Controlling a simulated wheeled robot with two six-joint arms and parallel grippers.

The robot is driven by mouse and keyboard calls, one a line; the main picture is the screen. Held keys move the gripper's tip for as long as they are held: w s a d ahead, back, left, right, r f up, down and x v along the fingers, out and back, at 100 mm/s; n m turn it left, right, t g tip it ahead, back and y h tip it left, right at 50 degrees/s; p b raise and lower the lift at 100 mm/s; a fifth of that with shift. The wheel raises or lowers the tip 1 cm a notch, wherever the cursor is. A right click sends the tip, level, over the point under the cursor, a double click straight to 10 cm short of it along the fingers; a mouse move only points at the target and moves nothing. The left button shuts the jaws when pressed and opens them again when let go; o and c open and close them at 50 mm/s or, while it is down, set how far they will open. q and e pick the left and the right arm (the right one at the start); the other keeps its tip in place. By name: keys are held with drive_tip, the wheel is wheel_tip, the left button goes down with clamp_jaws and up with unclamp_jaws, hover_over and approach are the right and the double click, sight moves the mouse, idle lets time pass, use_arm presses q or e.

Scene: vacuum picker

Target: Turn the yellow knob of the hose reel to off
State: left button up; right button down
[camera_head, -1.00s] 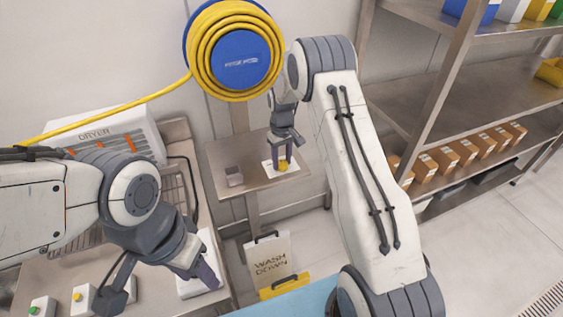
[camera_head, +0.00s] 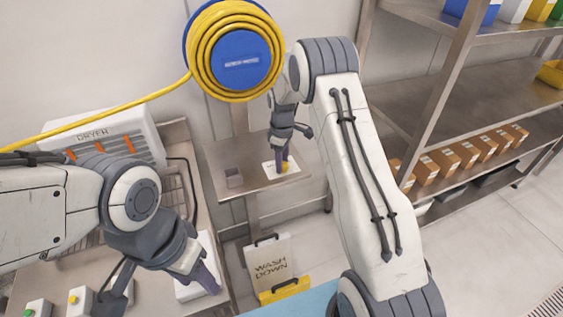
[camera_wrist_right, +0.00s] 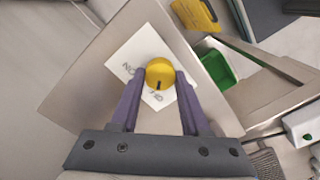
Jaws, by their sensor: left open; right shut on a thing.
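The yellow knob (camera_wrist_right: 160,73) sits on a white plate (camera_wrist_right: 142,58) lettered ON and OFF, on a metal shelf; it also shows in the head view (camera_head: 284,167). My right gripper (camera_wrist_right: 159,82) is shut on the knob, one purple finger on each side. The knob's dark mark points down in the wrist view, towards the OFF lettering. The hose reel (camera_head: 241,60), blue with coiled yellow hose, hangs on the wall above. My left gripper (camera_head: 206,277) is open and empty, low over the left counter.
A dryer (camera_head: 108,138) stands on the left counter, with small button boxes (camera_head: 80,298) in front. A WASH DOWN board (camera_head: 270,266) stands below. Shelves with cartons (camera_head: 445,160) are at right.

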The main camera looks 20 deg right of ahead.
idle(0.4)
drive_tip(key=shift+c, duration=1.9)
unclamp_jaws()
wheel_tip(320, 180, up, 11)
drive_tip(key=b, duration=0.2)
drive_tip(key=shift+f, duration=0.2)
